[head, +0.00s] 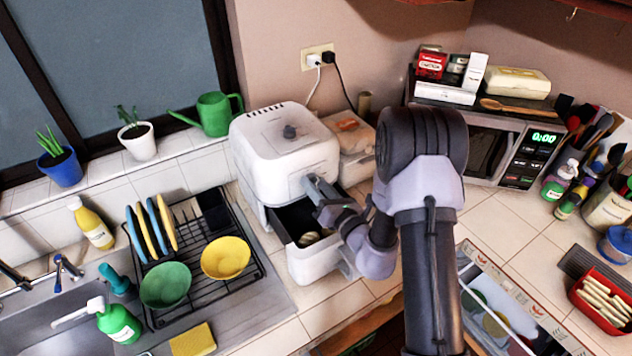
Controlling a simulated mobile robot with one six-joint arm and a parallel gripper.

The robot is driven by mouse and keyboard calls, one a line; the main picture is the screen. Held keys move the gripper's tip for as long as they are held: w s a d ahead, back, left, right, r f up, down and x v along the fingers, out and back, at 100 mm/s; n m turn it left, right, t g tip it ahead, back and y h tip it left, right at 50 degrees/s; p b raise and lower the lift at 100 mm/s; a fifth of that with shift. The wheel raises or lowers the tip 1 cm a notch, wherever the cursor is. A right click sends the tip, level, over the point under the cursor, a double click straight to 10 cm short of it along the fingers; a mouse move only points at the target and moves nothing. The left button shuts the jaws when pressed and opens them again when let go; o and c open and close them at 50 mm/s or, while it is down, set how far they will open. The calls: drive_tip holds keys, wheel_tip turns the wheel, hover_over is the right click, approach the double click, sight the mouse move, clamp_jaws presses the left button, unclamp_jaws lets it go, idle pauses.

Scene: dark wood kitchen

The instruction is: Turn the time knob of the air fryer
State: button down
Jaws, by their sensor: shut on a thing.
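The white air fryer (286,153) stands on the tiled counter in the head view. A dark round knob (289,131) is on its top. Its drawer (314,263) is pulled out at the front, with some pale food (308,239) inside. My gripper (314,186) reaches in from the right, above the open drawer, with its fingertips at the upper front face of the air fryer. It is shut on what seems to be the time knob there. The fingers hide that knob, so its turn cannot be read.
A dish rack (213,285) with bowls and plates is left of the air fryer. A green watering can (213,113) is behind it on the ledge. A packaged bag (350,130) sits close behind, right. A microwave (500,150) stands farther right.

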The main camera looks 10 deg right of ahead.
drive_tip(key=shift+m, duration=0.6)
drive_tip(key=c, duration=0.9)
unclamp_jaws()
drive_tip(key=b+v, duration=0.1)
drive_tip(key=v, duration=1)
drive_tip(key=shift+s+d+f, duration=0.1)
drive_tip(key=shift+s+d, duration=0.15)
drive_tip(key=p+v, duration=0.2)
drive_tip(key=v, duration=0.1)
drive_tip(key=p+v, duration=0.1)
drive_tip(key=v, duration=0.1)
drive_tip(key=shift+s+r, duration=0.1)
drive_tip(key=shift+r, duration=0.3)
drive_tip(key=shift+s+f, duration=0.2)
drive_tip(key=shift+s, duration=0.15)
